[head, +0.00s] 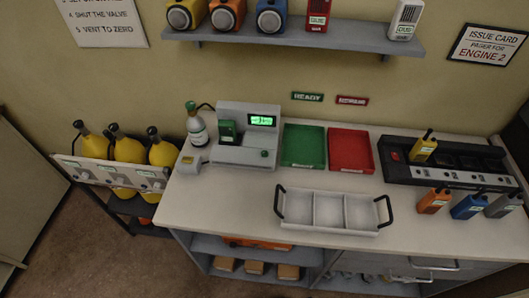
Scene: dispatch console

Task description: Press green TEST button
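A grey test device (245,128) stands at the back left of the counter. Its small screen (262,120) is lit green. A small round green button (264,154) sits at the right front of its base; any lettering on it is too small to read. Neither of my grippers is in the head view, and nothing covers the button.
A grey-white bottle with a green top (196,124) stands left of the device. Right of it lie a green tray (304,146) and a red tray (351,150). A divided tray with black handles (328,231) lies in front. Radios and a charger (400,172) occupy the right.

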